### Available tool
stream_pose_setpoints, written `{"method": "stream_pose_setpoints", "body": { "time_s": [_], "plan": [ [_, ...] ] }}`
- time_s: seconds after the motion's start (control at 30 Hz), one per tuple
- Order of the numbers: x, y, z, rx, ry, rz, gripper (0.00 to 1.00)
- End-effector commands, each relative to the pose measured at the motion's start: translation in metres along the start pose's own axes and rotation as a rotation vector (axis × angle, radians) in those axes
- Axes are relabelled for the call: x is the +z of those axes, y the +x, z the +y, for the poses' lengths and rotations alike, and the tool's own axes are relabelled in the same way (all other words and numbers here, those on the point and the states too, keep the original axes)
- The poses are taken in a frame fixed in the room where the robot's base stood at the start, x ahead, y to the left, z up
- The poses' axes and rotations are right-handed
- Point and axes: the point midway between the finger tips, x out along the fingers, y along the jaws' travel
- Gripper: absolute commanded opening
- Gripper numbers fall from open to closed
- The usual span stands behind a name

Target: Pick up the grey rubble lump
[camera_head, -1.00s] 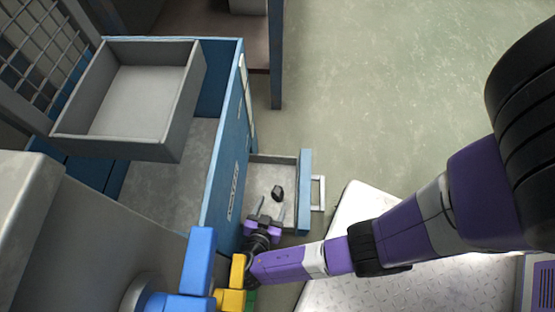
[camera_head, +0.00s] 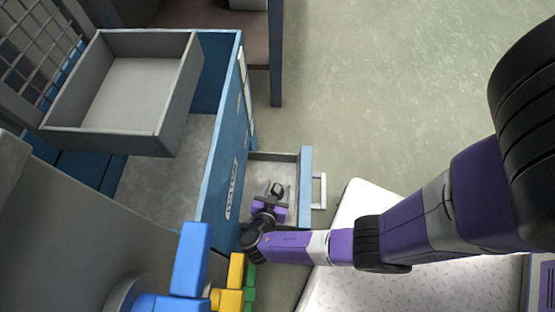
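The rubble lump (camera_head: 277,188), small and dark grey, is in the pulled-out drawer (camera_head: 262,170) low on the blue cabinet's right side. My gripper (camera_head: 278,189) is over this drawer, its purple body just below the lump in the picture. Its two fingers stand apart, one to the left and one to the right of the lump. A gap seems to show between fingers and lump, but contact is too small to tell. The lump's lower part is hidden by my gripper.
The blue cabinet (camera_head: 226,170) has a grey open tray (camera_head: 120,141) on top. The drawer's blue front (camera_head: 306,175) has a pale handle (camera_head: 320,190). Blue, yellow and green blocks (camera_head: 190,262) stand near my forearm at lower left. The floor at upper right is clear.

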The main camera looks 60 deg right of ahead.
Motion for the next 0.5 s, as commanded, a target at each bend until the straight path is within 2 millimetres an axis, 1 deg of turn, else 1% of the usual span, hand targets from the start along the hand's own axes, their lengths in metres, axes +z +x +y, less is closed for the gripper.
{"method": "stream_pose_setpoints", "body": {
  "time_s": [0.03, 0.23, 0.27, 0.5],
  "plan": [
    [0.0000, -0.0001, 0.0000, 0.000, 0.000, 0.000, 0.42],
    [0.0001, -0.0003, -0.0001, 0.000, 0.000, 0.000, 0.03],
    [0.0001, -0.0003, -0.0001, 0.000, 0.000, 0.000, 0.00],
    [0.0002, -0.0003, 0.0000, 0.000, 0.000, 0.000, 0.00]
  ]
}}
